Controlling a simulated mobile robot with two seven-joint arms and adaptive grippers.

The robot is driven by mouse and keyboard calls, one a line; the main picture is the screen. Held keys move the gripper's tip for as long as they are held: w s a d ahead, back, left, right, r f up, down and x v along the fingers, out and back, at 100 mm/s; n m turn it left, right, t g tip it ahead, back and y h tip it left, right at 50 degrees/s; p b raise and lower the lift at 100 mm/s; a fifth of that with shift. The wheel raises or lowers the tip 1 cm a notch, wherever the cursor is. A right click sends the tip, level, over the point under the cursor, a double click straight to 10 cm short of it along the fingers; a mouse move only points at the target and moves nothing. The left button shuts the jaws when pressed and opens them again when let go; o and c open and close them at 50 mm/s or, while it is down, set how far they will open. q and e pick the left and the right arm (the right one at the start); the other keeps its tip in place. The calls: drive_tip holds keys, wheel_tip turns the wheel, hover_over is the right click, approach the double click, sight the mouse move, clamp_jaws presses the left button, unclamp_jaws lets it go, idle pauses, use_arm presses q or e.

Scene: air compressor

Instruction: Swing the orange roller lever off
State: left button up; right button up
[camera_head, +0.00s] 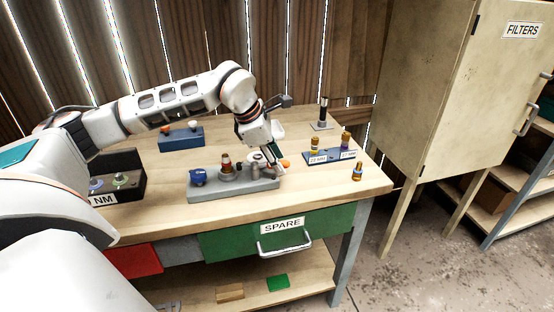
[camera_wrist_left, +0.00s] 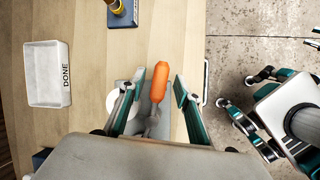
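The orange roller lever (camera_wrist_left: 160,82) shows in the left wrist view, its grey arm running down from the orange part toward the fixture. In the head view, its orange tip (camera_head: 285,163) peeks out at the right end of the grey fixture (camera_head: 250,187). My left gripper (camera_wrist_left: 158,76) is open, with one finger on each side of the lever and gaps visible on both sides. In the head view, the left gripper (camera_head: 271,165) points down over the fixture's right end. My right gripper (camera_wrist_left: 237,92) seems open and empty over the floor, away from the bench.
A white DONE tray (camera_wrist_left: 48,75) lies left in the wrist view. A cabinet (camera_head: 430,90) stands right.

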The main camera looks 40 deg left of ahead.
use_arm(q)
clamp_jaws()
